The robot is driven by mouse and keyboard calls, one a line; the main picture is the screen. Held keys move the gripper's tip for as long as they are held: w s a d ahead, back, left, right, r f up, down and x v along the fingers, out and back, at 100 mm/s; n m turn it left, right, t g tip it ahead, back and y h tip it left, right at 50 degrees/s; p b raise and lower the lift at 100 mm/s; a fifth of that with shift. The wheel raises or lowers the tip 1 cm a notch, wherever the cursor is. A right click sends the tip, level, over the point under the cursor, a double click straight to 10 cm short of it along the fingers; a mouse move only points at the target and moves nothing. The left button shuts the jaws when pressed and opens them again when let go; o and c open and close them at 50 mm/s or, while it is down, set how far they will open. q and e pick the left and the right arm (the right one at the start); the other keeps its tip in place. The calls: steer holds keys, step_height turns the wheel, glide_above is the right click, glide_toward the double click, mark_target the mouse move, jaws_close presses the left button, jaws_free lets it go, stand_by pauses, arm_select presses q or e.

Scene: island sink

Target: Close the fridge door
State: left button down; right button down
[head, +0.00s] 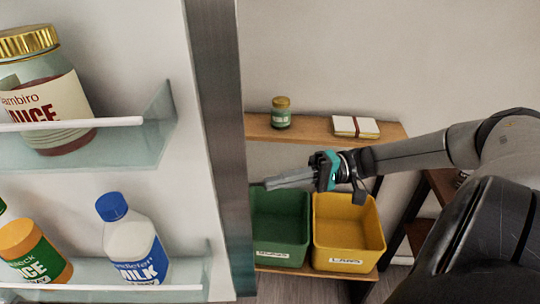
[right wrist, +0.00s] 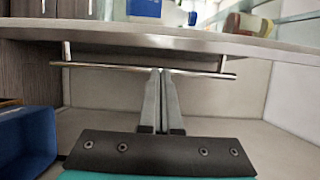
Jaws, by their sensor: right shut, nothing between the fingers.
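The fridge door (head: 218,130) stands open at the left of the head view, its inner side with shelves facing me. Its grey edge runs nearly upright. In the right wrist view the door edge (right wrist: 200,40) crosses the top, with a metal bar handle (right wrist: 105,68) below it. My right gripper (head: 268,184) is shut and empty, just right of the door edge in the head view. In the right wrist view its fingertips (right wrist: 162,71) overlap the handle bar; I cannot tell whether they touch it. My left gripper is not in view.
The door shelves hold a sauce jar (head: 48,98), a milk bottle (head: 134,240) and an orange-capped bottle (head: 38,255). Behind my right gripper, a rack holds a green bin (head: 280,235), a yellow bin (head: 347,235), a small jar (head: 281,115) and a book stack (head: 355,127). A blue bin (right wrist: 25,140) shows in the wrist view.

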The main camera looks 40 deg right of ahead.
mark_target(239, 191)
steer(key=x, duration=0.8)
steer(key=shift+d, duration=0.1)
